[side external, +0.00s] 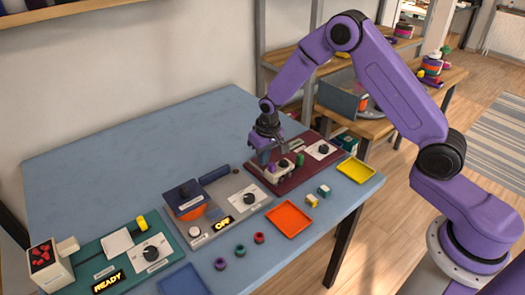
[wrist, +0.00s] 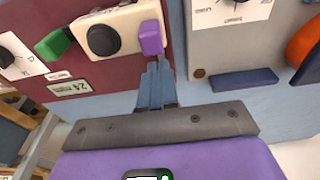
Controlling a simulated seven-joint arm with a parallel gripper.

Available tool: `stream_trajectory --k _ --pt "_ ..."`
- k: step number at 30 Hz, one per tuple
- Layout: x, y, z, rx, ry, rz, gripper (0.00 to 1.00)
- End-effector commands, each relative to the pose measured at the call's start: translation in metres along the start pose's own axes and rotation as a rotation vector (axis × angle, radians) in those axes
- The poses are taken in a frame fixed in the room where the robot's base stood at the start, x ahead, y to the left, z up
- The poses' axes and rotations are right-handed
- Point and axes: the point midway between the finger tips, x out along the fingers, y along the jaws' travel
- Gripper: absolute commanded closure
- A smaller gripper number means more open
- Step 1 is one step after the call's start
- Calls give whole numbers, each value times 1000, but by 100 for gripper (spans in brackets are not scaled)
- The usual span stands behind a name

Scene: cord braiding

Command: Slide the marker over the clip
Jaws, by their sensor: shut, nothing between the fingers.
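A maroon board (side external: 266,184) carries a cream block (side external: 279,170) with a black knob. In the wrist view the cream block (wrist: 128,22) has a green tab (wrist: 53,43) at its left end and a purple tab (wrist: 151,38) at its right end. Which part is the marker and which the clip, I cannot tell. My gripper (side external: 264,160) is over the maroon board, beside the cream block. In the wrist view its blue fingers (wrist: 157,68) are shut and empty, with the tips close to the purple tab; contact is unclear.
A white dial plate (side external: 325,153) is on the maroon board. A grey board (side external: 253,208) with an orange part stands left of it, and a green board (side external: 130,272) beyond. Orange (side external: 289,219) and yellow (side external: 356,170) trays and small coloured pieces lie in front. The table's back is clear.

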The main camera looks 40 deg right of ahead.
Motion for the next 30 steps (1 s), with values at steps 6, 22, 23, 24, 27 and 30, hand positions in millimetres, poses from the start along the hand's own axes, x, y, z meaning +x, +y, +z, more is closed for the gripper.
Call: stream_trajectory --k 6,22,23,24,27,30 --pt "-1 0 -4 1 0 0 100" --pt "-52 0 -12 1 3 -1 100" --pt "-55 0 -13 1 2 -1 100" --pt "-59 0 -13 1 2 0 100" --pt "-69 0 -15 1 2 0 100" --pt "-79 0 -16 1 3 -1 100"
